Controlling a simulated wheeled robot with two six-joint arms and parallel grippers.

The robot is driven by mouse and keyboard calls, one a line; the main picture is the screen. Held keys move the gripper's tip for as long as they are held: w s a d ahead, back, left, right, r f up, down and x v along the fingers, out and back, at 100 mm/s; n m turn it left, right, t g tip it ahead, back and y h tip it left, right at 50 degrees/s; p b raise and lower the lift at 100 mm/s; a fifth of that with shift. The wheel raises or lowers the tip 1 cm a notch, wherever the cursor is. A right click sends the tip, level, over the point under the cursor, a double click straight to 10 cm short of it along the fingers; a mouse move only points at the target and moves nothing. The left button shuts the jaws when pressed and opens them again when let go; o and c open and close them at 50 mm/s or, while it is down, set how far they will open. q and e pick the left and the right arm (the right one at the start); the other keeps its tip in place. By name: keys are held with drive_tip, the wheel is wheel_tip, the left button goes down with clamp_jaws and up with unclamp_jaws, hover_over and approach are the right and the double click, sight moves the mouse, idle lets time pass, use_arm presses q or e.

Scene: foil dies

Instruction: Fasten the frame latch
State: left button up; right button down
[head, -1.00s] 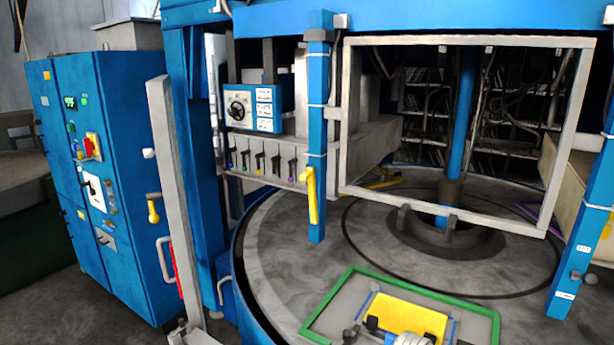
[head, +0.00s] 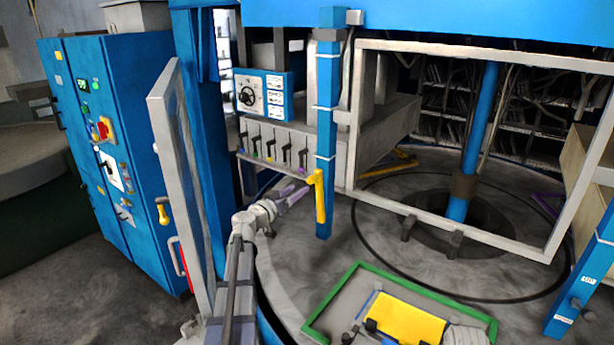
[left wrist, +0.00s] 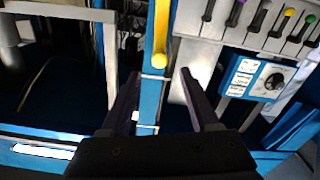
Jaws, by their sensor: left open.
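The yellow latch handle (head: 320,196) hangs down on the blue upright post (head: 327,120). The large pale square frame (head: 470,48) has its left side beside this post. My left gripper (head: 306,190) is open and empty, just left of the handle, with its fingers towards it. In the left wrist view the handle (left wrist: 161,40) lies ahead, beyond and between the two open fingers (left wrist: 160,85), and does not appear to touch them. A pale ribbed part at the bottom of the head view may be my right wrist (head: 465,335); its fingers cannot be made out.
A green-edged tray (head: 400,280) with a yellow block (head: 405,318) lies on the round grey table (head: 370,235). A row of small levers (head: 270,148) and a dial box (head: 262,95) are behind the post. A grey door edge (head: 180,150) and blue cabinet (head: 125,180) stand left.

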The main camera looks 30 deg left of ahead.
sight(309, 182)
use_arm(q)
drive_tip(key=shift+w+d, duration=0.2)
drive_tip(key=shift+w, duration=1.8)
drive_tip(key=shift+w+d, duration=0.15)
drive_tip(key=shift+w, duration=1.8)
clamp_jaws()
